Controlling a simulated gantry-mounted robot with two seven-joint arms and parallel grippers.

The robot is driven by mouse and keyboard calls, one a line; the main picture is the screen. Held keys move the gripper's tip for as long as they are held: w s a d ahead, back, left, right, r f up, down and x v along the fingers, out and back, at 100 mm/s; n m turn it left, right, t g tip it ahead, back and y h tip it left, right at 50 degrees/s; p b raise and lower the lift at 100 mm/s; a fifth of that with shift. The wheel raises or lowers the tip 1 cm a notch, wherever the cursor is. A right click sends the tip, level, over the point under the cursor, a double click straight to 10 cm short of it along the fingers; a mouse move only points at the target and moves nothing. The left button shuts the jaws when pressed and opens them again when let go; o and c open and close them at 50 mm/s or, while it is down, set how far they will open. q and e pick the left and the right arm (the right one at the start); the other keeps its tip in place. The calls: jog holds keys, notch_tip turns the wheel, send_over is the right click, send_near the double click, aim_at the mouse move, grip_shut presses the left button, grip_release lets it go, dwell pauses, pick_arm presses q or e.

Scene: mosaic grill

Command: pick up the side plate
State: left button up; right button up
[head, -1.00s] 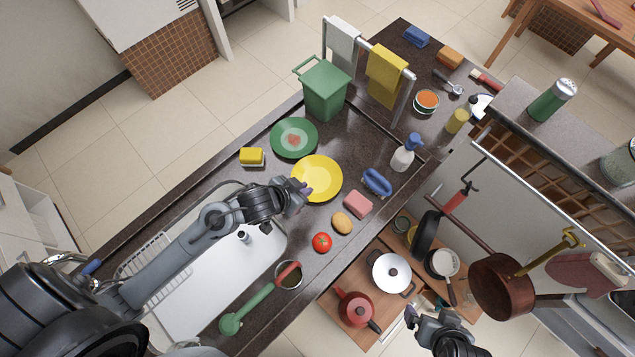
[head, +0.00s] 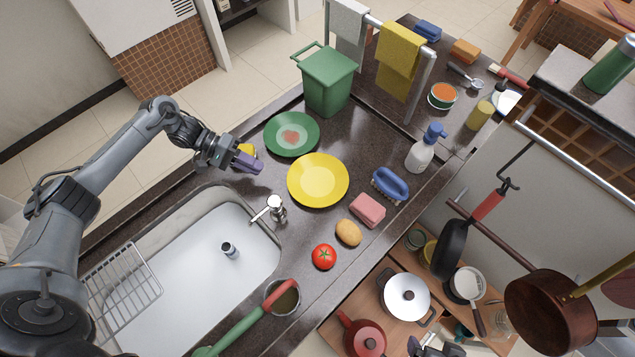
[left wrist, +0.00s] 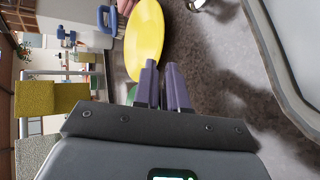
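A yellow plate (head: 318,180) lies flat on the dark counter. A green plate (head: 277,136) with a lighter centre and a reddish mark lies just beyond it. I cannot tell which is the side plate. My left gripper (head: 256,164) is above the counter, left of the yellow plate and near the green plate, touching neither. In the left wrist view its two purple fingers (left wrist: 163,75) stand slightly apart with nothing between them; the yellow plate (left wrist: 145,38) is ahead. The right gripper (head: 432,346) shows only partly at the bottom edge; its fingers are unclear.
A yellow sponge (head: 247,149) is partly hidden behind my left gripper. The sink (head: 190,275) and its faucet (head: 270,208) lie in front. A green bin (head: 326,82), blue brush (head: 390,184), spray bottle (head: 420,152), pink sponge (head: 368,210), potato (head: 348,232) and tomato (head: 324,256) surround the plates.

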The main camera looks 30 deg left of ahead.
aim_at(289, 185)
pick_arm(q)
jog(key=x, duration=1)
jog(key=shift+s+d, duration=0.2)
jog(key=shift+d, duration=0.05)
grip_shut()
jog(key=shift+r, duration=0.1)
